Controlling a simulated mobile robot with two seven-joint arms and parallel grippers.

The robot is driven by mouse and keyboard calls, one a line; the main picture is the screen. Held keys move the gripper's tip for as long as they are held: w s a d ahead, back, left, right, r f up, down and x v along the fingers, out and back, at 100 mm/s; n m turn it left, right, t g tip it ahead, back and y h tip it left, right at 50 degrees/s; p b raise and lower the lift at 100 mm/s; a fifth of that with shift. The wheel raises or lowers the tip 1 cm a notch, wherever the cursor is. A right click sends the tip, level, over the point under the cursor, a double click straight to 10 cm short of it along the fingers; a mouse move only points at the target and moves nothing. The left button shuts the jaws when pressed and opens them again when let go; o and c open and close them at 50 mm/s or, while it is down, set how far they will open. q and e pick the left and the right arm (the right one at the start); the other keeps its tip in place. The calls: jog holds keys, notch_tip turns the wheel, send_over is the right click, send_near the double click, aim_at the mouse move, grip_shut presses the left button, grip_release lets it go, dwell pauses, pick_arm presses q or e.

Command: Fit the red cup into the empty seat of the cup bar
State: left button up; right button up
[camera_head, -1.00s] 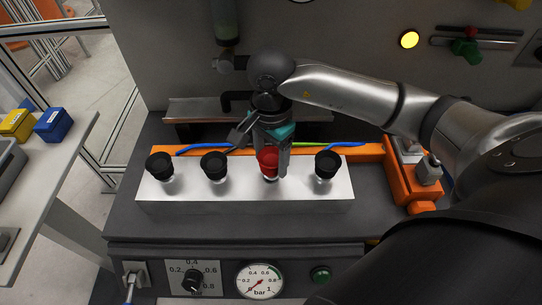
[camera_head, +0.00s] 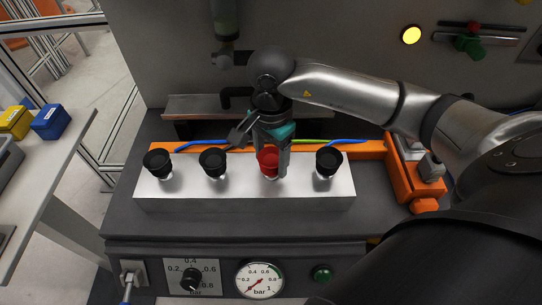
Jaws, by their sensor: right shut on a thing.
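The red cup (camera_head: 268,161) is at the third place from the left on the silver cup bar (camera_head: 225,192). It stands in line with the black cups, between the second black cup (camera_head: 213,162) and the rightmost black cup (camera_head: 327,162). My right gripper (camera_head: 270,158) reaches down from behind and is shut on the red cup, with one finger showing at its right side. The cup looks upright and about level with the others; whether it is fully down in the seat I cannot tell. My left gripper is not in view.
Another black cup (camera_head: 158,163) stands at the bar's left end. Blue and green cables (camera_head: 347,142) run behind the bar along an orange strip. An orange block (camera_head: 406,188) is at the right. The grey deck left of the bar is clear.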

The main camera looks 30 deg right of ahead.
jog(key=o, duration=1.5)
notch_tip(320, 180, up, 15)
jog(key=shift+r+p, duration=0.1)
jog(key=shift+p, duration=1.1)
